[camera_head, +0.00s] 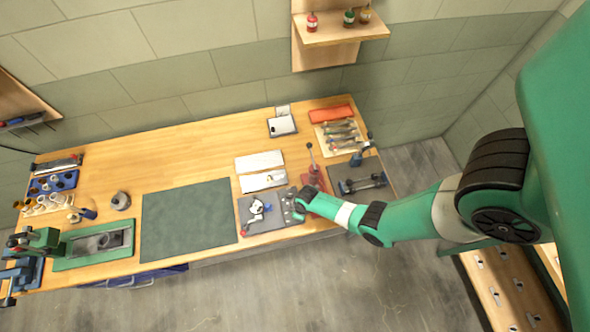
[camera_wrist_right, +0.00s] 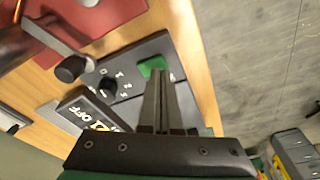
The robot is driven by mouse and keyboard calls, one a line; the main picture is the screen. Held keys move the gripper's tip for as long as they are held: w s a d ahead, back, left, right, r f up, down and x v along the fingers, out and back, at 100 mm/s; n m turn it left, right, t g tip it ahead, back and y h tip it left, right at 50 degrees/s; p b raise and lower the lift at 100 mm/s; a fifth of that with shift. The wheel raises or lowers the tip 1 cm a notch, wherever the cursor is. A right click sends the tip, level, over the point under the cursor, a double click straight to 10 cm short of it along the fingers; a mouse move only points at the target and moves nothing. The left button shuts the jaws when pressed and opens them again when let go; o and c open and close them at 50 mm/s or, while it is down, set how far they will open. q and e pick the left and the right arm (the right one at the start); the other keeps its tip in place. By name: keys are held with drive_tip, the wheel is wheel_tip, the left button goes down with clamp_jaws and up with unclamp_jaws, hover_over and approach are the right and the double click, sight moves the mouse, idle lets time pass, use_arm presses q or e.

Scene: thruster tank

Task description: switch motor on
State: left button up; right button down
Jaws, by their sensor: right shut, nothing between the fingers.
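My right gripper (camera_head: 306,193) reaches over the front edge of the workbench, above a dark grey control panel (camera_head: 288,207). In the right wrist view its narrow fingers (camera_wrist_right: 160,78) are shut and empty. Their tips are at a green button (camera_wrist_right: 152,66) on the panel (camera_wrist_right: 150,48) and cover part of it; I cannot tell whether they touch it. Beside the button are a black knob (camera_wrist_right: 108,87) with numbers around it and a dark block (camera_wrist_right: 88,112) marked OFF. Its far end is hidden behind my gripper. My left gripper is not in view.
The bench has free wood behind the mat.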

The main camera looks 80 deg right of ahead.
drive_tip(key=shift+f+b, duration=0.8)
drive_tip(key=shift+f, duration=0.1)
idle(0.6)
